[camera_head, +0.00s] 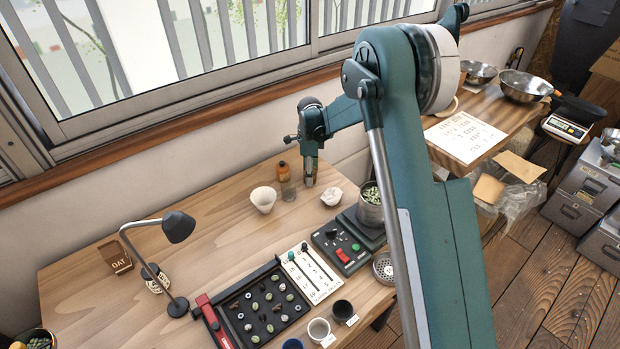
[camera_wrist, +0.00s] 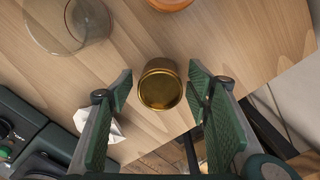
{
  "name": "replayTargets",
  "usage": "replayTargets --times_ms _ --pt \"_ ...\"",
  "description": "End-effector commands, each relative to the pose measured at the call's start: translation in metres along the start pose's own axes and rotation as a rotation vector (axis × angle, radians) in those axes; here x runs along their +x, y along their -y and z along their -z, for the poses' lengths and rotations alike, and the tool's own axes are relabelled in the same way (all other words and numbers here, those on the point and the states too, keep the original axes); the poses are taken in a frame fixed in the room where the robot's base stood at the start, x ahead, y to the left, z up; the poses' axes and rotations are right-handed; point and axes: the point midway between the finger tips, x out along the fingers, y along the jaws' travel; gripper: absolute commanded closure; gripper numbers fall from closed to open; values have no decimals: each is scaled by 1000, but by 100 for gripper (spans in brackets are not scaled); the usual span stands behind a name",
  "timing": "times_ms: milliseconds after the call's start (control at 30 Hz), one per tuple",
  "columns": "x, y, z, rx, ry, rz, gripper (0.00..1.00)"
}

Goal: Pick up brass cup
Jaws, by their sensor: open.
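The brass cup (camera_wrist: 160,88) shows in the wrist view as a round golden vessel seen from above, standing on the wooden table. My gripper (camera_wrist: 158,100) is open, with its green padded fingers on either side of the cup. Gaps show between the cup and both fingers, so neither appears to touch it. In the head view my gripper (camera_head: 310,181) points down over the back part of the table. I cannot make out the cup there; the gripper seems to hide it.
A clear glass (camera_head: 289,190), an orange bottle (camera_head: 282,170) and a white cup (camera_head: 263,199) stand left of my gripper. Crumpled white paper (camera_head: 331,196) lies to its right. A control box (camera_head: 342,246) and a metal canister (camera_head: 371,207) are nearer.

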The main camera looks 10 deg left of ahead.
Motion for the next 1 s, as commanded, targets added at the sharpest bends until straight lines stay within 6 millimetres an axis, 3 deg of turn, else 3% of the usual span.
replayTargets --times_ms 400,633,1000 --pt "0 0 0 0 0 0 51" --pt "0 0 0 0 0 0 81" --pt "-2 0 0 0 0 0 81"
